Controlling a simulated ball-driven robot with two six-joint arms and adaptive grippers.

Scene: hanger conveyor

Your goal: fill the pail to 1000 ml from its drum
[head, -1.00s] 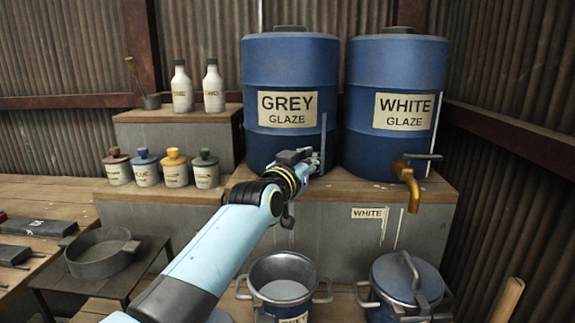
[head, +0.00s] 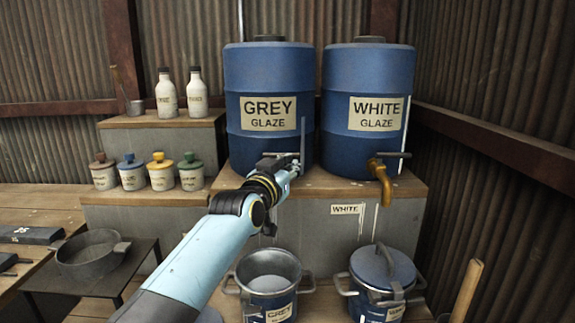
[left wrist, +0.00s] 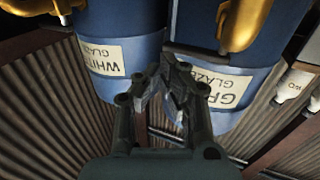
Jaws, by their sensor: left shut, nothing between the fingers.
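The blue grey-glaze drum (head: 268,75) stands on a raised ledge, its tap mostly hidden behind my left arm in the head view. The tap's brass body shows in the left wrist view (left wrist: 242,22). My left gripper (head: 293,164) is at this tap, in front of the drum. Its fingers are shut and empty in the left wrist view (left wrist: 176,88); I cannot tell whether they touch the tap. The open metal pail with the grey label (head: 275,309) stands below, in front of the ledge. Pale grey shows inside it; its level is unclear. My right gripper is out of view.
The blue white-glaze drum (head: 367,75) with its brass tap (head: 381,180) stands to the right. A lidded pail (head: 384,275) stands below it. Bottles (head: 195,95) and lidded jars (head: 161,175) stand left on steps. A pan (head: 91,255) sits on a low table.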

